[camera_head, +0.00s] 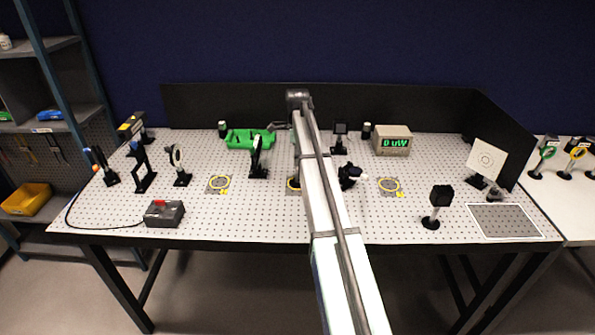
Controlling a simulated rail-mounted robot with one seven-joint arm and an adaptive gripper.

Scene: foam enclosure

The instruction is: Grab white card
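The white card (487,158) stands upright at the right side of the perforated table, on a small dark stand. It is square, slightly tilted in the picture, with a faint round target mark on its face. My arm reaches from the bottom middle over the table, well to the left of the card.
A dark mount (496,193) stands close beside the card's base. A black block on a post (440,198) is to its front left, and a framed grey pad (505,221) lies in front. Black foam walls (508,130) close the back and right. A power meter (393,141) stands behind left.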

